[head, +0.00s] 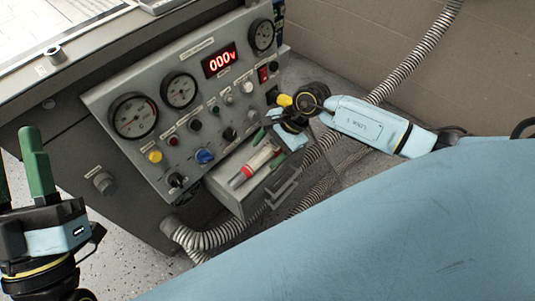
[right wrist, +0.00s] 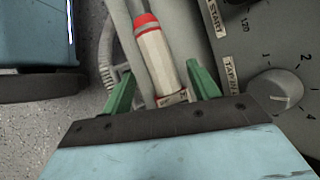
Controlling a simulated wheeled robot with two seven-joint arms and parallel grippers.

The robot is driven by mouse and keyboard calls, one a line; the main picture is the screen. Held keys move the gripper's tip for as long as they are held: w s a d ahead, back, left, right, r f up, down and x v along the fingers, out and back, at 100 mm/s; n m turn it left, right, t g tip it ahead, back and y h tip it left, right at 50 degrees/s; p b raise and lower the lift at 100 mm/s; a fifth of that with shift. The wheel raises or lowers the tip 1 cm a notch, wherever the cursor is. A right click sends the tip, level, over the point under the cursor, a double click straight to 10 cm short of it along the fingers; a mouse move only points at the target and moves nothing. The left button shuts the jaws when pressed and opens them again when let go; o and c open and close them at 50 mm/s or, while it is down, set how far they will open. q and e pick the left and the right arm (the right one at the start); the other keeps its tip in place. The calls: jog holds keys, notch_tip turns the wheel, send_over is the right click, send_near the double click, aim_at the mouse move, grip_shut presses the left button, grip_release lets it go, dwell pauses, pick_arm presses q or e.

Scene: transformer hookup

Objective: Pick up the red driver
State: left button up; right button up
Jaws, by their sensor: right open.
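The red driver (head: 250,166) has a pale body with a red end and lies on the small grey shelf (head: 226,190) below the control panel. In the right wrist view the driver (right wrist: 155,57) shows its red band and pale barrel. My right gripper (head: 268,148) is at the driver, with its green fingers open. In the right wrist view the fingers of the right gripper (right wrist: 161,72) stand on either side of the barrel, with gaps visible. My left gripper (head: 16,150) is at the left edge, fingers apart and empty, partly cut off.
The control panel (head: 232,92) with gauges, knobs and a red display rises behind the shelf. A ribbed hose (head: 215,238) runs below the shelf, and another hose (head: 420,50) hangs at the right wall. A rotary knob (right wrist: 275,91) sits close by on the right.

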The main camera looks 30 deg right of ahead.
pick_arm(q)
jog(key=shift+s+a+r+t, duration=0.1)
jog(key=shift+s+r+t, duration=0.2)
jog(key=shift+s+t, duration=0.25)
pick_arm(e)
jog(key=shift+x, duration=0.9)
pick_arm(q)
jog(key=shift+w, duration=0.1)
pick_arm(e)
jog(key=c, duration=1.2)
pick_arm(q)
jog(key=shift+w, duration=0.15)
pick_arm(e)
jog(key=shift+r, duration=0.25)
jog(key=shift+c, duration=0.2)
